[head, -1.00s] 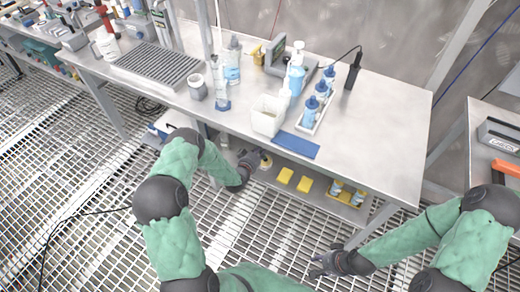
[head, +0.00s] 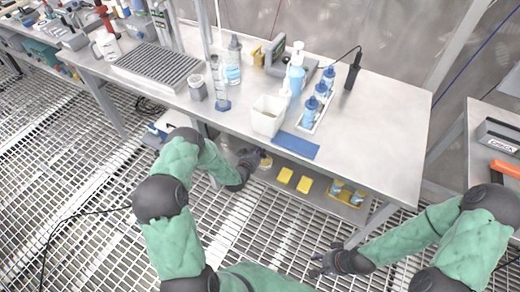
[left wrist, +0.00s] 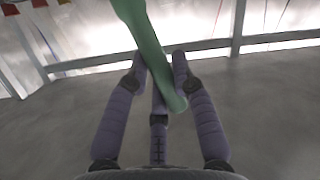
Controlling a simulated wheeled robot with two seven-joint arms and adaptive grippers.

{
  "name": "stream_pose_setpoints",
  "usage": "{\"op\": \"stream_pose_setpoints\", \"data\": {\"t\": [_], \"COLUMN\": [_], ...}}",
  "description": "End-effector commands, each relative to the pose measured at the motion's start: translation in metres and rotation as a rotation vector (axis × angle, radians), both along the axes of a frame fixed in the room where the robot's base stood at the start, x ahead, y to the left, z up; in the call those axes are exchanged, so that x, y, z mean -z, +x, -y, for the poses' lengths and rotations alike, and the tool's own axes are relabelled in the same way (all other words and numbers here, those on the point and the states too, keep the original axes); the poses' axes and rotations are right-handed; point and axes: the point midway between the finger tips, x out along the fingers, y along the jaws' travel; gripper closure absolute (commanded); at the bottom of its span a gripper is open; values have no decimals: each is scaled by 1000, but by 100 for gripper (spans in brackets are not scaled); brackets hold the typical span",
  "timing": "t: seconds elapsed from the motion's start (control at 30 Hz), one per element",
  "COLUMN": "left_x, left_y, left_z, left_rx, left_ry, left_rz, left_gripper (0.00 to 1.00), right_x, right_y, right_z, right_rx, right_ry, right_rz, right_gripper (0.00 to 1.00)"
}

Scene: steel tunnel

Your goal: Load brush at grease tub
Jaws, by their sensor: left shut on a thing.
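My left gripper (head: 250,158) is at the front edge of the workbench, low by the under-shelf. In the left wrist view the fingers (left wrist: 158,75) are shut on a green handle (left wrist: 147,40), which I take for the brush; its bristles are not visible. A small round pale tub (head: 265,163) is partly visible beside the left gripper on the lower shelf; I cannot tell if it is the grease tub or if the brush touches it. My right gripper (head: 316,266) is in front of the bench, fingers apart and empty.
The workbench (head: 375,150) holds a white bin (head: 268,114), a blue mat (head: 296,145), a tray of blue bottles (head: 311,112) and a grey cup (head: 197,87). Yellow blocks (head: 285,175) lie on the lower shelf. The bench top's right part is clear.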

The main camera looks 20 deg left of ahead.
Motion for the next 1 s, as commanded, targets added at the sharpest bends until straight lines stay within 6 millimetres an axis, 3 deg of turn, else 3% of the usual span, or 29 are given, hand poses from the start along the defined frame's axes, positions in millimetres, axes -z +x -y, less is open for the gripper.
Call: {"op": "stream_pose_setpoints", "data": {"t": [0.8,1.0], "left_x": [-59,-62], "left_y": [0,0], "left_z": [0,0], "left_rx": [0,0], "left_ry": [0,0], "left_rz": [1,0], "left_gripper": [97,97], "right_x": [-38,-40], "right_y": [0,0], "right_z": [0,0], "right_rx": [0,0], "right_ry": [0,0], "right_rz": [0,0], "right_gripper": [60,60]}}
